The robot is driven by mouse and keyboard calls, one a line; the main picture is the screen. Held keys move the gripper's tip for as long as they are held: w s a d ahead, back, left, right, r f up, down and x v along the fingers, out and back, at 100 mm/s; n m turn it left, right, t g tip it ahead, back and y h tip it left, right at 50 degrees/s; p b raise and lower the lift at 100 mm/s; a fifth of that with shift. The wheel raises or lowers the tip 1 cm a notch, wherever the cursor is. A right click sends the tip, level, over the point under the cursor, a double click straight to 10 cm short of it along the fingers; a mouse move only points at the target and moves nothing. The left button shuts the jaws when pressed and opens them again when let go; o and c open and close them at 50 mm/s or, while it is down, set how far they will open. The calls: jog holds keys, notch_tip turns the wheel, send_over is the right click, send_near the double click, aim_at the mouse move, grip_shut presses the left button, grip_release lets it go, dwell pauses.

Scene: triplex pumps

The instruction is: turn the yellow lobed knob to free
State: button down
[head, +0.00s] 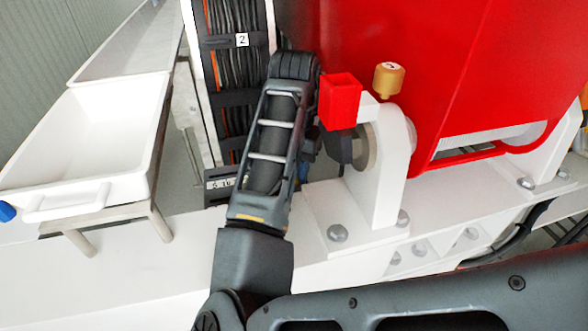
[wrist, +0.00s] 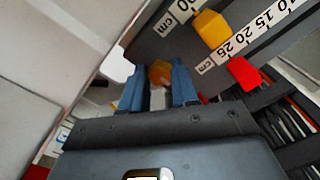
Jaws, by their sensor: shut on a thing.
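The yellow lobed knob (wrist: 159,72) shows in the wrist view as a small amber piece between the two blue fingertips of my gripper (wrist: 158,78). The fingers are closed on its sides. Its lobes and any marking for its position are too small and shaded to read. In the head view my dark forearm and wrist stand in front of this spot, so the knob and fingers are hidden there.
A red block (head: 340,101) and a brass-coloured cap (head: 388,79) sit close right of my wrist, by a white bracket (head: 391,165). A white tray (head: 85,140) is at left. The wrist view shows another yellow piece (wrist: 210,28) and a red one (wrist: 245,73) beside centimetre scales.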

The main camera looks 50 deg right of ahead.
jog(key=c, duration=0.8)
grip_release()
jog(key=shift+c, duration=0.2)
jog(key=shift+r, duration=3.9)
